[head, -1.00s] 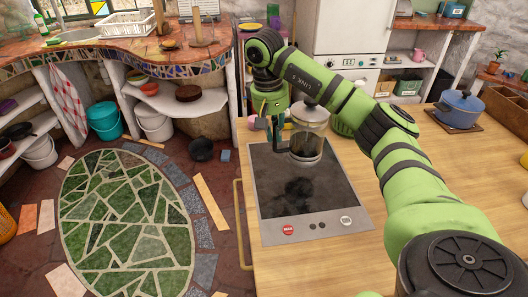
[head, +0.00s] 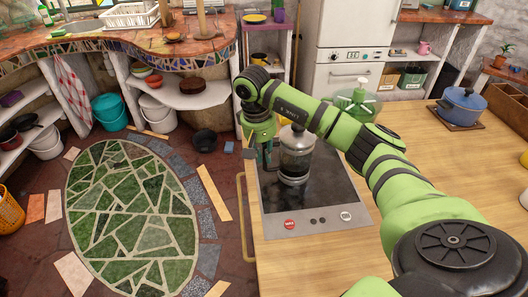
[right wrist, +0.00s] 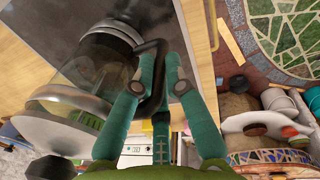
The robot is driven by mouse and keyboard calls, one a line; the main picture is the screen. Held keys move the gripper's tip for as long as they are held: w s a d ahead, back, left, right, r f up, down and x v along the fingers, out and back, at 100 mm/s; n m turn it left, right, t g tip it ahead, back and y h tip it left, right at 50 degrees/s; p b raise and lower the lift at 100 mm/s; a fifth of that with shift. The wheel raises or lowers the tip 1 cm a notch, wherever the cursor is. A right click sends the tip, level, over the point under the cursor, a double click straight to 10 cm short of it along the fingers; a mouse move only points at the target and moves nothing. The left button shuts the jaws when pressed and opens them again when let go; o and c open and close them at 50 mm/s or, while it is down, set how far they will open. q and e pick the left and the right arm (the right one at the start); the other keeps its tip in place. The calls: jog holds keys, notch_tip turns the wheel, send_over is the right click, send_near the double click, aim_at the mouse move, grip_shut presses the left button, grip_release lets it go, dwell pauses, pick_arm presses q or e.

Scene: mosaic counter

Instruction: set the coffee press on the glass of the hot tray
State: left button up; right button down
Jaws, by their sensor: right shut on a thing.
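The coffee press (head: 297,155) is a clear glass cylinder with a metal lid and bands, upright over the dark glass of the hot tray (head: 325,200). Its base is at or very near the glass; I cannot tell if it touches. My right gripper (head: 268,158) is at the press's left side, partly hidden by its own arm. In the right wrist view its green fingers (right wrist: 155,85) are shut around the dark handle of the press (right wrist: 95,70). The tray has a red and a white button at its front edge. My left gripper is out of view.
The tray lies on a wooden counter (head: 440,190) with a rail along its left edge. A blue pot (head: 461,107) is at the back right. The counter's middle right is clear.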

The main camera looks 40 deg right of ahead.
jog(key=shift+f, duration=0.1)
jog(key=c, duration=1.3)
grip_release()
jog(key=shift+o, duration=0.2)
jog(key=shift+r, duration=0.25)
notch_tip(320, 180, up, 12)
jog(key=a, duration=0.1)
jog(key=shift+w+a+f+b, duration=0.15)
jog(key=shift+w+a+b, duration=0.05)
jog(key=shift+b, duration=0.25)
